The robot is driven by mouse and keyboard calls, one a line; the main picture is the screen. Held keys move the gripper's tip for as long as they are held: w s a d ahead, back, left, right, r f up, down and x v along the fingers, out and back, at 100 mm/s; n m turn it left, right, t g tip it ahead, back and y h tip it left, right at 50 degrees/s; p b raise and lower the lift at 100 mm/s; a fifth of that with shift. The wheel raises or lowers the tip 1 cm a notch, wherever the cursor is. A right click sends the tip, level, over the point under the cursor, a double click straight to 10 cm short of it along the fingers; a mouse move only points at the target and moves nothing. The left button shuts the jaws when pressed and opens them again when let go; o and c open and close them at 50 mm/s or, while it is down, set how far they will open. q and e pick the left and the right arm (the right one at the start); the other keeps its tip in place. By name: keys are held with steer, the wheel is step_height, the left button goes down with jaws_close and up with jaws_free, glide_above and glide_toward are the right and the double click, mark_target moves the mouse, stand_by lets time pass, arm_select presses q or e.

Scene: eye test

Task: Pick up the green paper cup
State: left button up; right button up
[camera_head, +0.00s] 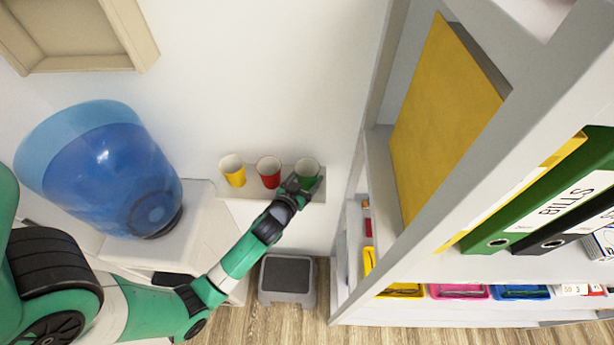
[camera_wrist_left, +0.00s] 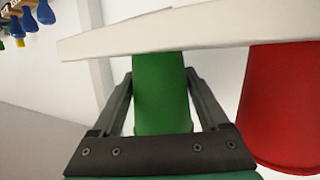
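The green paper cup (camera_head: 307,167) stands at the right end of a small white ledge in the head view. My left gripper (camera_head: 299,186) is at its front, covering its lower part. In the left wrist view, the green cup (camera_wrist_left: 161,95) is between the two fingers of my left gripper (camera_wrist_left: 160,76). The fingers are spread, one on each side, with their tips very close to the cup's sides; I cannot make out firm contact. My right gripper is not in view.
A red cup (camera_head: 269,173) stands just left of the green one, with a yellow cup (camera_head: 233,171) further left. The white ledge (camera_head: 243,193) carries them. A blue water bottle (camera_head: 105,170) is at left, a shelf unit (camera_head: 376,185) at right, a grey step stool (camera_head: 287,277) below.

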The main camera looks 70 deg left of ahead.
mark_target(312, 165)
arm_select(q)
steer(key=c, duration=0.6)
steer(key=shift+r, duration=0.1)
steer(key=shift+r, duration=0.3)
step_height(312, 165, up, 3)
steer(key=shift+r+p, duration=0.1)
steer(key=shift+p, duration=0.65)
steer(key=shift+s+d+r+p, duration=0.7)
steer(key=shift+s+d+r, duration=0.8)
steer(key=shift+d, duration=0.3)
steer(key=shift+s+d+r+p, duration=0.65)
steer(key=shift+s+d+r, duration=0.9)
steer(key=shift+d, duration=0.25)
steer(key=shift+s+d+r+p, duration=0.7)
steer(key=shift+s+d+r, duration=0.8)
steer(key=shift+d, duration=0.3)
